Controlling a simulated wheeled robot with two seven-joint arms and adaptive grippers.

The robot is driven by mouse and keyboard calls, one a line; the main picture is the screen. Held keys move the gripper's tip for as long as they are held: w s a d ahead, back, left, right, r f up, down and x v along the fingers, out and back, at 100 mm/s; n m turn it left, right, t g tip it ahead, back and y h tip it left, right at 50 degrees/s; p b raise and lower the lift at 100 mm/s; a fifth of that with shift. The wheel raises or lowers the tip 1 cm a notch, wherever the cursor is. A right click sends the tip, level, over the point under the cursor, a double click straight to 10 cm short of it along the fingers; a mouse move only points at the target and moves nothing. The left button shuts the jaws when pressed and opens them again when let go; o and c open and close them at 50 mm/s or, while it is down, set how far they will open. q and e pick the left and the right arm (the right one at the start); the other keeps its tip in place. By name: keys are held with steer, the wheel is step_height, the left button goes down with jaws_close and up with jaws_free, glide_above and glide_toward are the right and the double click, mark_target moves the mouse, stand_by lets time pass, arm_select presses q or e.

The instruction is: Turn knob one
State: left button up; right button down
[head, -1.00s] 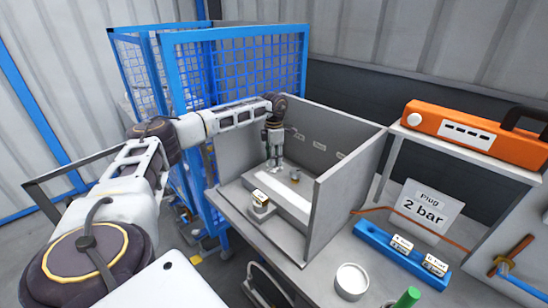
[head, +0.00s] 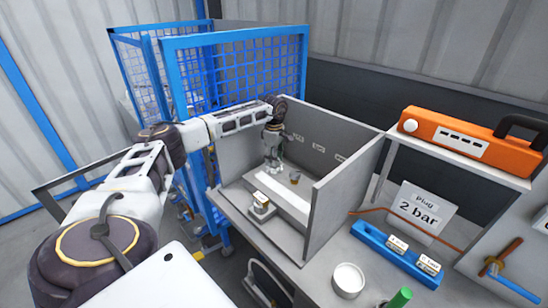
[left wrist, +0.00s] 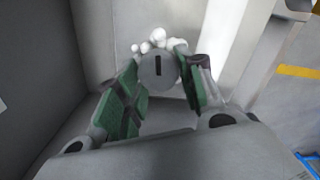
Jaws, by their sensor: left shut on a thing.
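My left gripper (head: 272,165) is inside the open grey enclosure (head: 340,205), pointing down near its back left corner. In the left wrist view, the green pads of my left gripper (left wrist: 160,88) stand on either side of a round grey knob (left wrist: 158,72) with a black slot mark on its face. The gripper is shut on this knob, and the mark runs nearly straight up and down in that view. In the head view the knob is mostly hidden by the fingers. My right gripper is not in view.
A small brass-coloured fitting (head: 295,178) stands to the right of the gripper. A labelled block (head: 261,201) sits at the enclosure's front. Outside are a white round cup (head: 348,281), a blue rail (head: 392,250) and an orange case (head: 470,137). Enclosure walls stand close to the arm.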

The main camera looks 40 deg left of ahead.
arm_select(q)
steer(key=shift+w+m, duration=0.1)
steer(key=shift+m, duration=0.7)
steer(key=o, duration=1)
step_height(320, 180, up, 12)
stand_by(0.3)
stand_by(0.7)
